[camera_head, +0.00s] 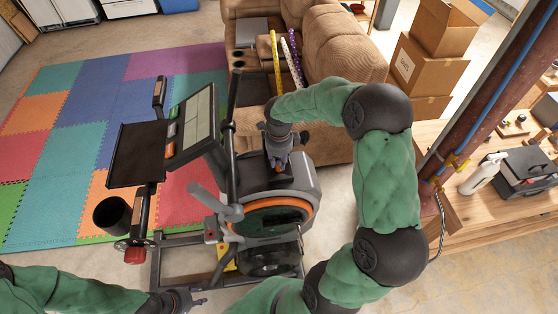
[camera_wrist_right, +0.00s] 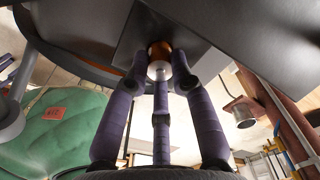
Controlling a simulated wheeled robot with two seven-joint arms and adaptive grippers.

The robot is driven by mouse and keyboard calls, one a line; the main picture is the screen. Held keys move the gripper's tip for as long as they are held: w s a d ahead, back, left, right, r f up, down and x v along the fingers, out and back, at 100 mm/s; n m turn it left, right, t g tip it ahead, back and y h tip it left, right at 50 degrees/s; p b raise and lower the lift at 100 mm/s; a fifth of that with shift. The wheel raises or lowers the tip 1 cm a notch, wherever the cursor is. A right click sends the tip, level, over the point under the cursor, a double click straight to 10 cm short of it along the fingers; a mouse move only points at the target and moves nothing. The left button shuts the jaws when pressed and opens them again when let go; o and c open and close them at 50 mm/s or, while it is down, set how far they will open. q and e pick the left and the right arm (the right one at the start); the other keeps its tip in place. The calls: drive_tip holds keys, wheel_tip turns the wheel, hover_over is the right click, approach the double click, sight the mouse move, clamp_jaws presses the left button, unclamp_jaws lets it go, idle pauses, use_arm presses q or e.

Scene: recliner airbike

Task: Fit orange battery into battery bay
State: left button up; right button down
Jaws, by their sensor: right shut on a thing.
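My right gripper (camera_head: 278,158) is over the top of the exercise bike's dark body (camera_head: 262,182). In the right wrist view, its purple fingers (camera_wrist_right: 160,72) are closed around an orange battery (camera_wrist_right: 160,49) with a silver end. The battery's far end meets or lies very close to a dark flat panel (camera_wrist_right: 205,30); I cannot tell whether it is inside an opening there. The battery bay itself is not clearly visible.
The bike's console (camera_head: 192,122) and dark tray (camera_head: 137,155) stand left of my right gripper. A brown recliner (camera_head: 335,45) is behind it. Cardboard boxes (camera_head: 425,65) and a wooden workbench (camera_head: 480,218) are at the right. Coloured floor mats (camera_head: 75,135) lie clear at the left.

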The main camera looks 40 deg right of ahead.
sight(279, 163)
drive_tip(key=shift+f, duration=0.35)
drive_tip(key=c, duration=1)
unclamp_jaws()
wheel_tip(279, 163, up, 12)
idle(0.5)
